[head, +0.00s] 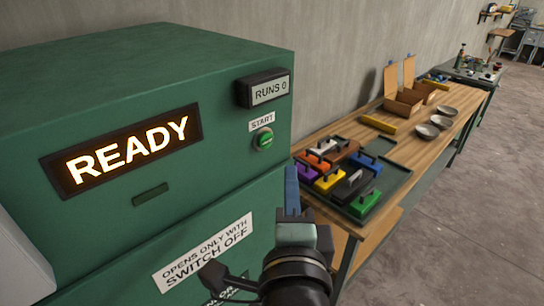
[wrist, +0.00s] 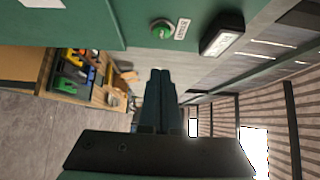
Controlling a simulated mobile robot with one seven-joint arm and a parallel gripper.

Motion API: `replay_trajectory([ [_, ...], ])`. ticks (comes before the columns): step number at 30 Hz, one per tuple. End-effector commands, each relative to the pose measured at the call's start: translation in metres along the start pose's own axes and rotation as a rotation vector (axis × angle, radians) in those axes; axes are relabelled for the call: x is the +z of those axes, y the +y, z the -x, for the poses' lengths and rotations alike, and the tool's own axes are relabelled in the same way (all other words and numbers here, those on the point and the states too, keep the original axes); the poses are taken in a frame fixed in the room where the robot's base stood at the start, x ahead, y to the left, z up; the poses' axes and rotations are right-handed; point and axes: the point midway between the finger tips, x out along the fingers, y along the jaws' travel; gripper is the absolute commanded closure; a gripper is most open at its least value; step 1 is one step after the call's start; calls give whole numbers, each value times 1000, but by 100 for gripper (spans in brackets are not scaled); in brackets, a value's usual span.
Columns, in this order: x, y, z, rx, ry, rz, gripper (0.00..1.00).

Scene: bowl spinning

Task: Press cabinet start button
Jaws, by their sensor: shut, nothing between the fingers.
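The green cabinet (head: 110,110) fills the left of the head view, with a lit "READY" display (head: 125,148) on its front. Its round green start button (head: 263,139) sits under a "START" label near the front's right edge. The button also shows at the top of the wrist view (wrist: 161,29). My gripper (head: 291,172) is shut and empty, with its fingertips below and to the right of the button in the head view. In the wrist view the fingertips (wrist: 160,72) point forward and appear apart from the button.
A "RUNS 0" counter box (head: 263,89) juts out above the button. A wooden bench (head: 425,140) at right holds a tray (head: 390,185) of several coloured handled blocks, open boxes and metal bowls (head: 427,131). The floor (head: 450,240) right of the bench is clear.

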Motion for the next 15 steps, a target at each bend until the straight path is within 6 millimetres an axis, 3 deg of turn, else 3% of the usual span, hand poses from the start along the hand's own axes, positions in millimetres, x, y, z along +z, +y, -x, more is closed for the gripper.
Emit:
replay_trajectory([
  [6, -1, -4, -41, 2, 1, 2, 100],
  [15, 24, -2, -70, 1, 0, 1, 100],
])
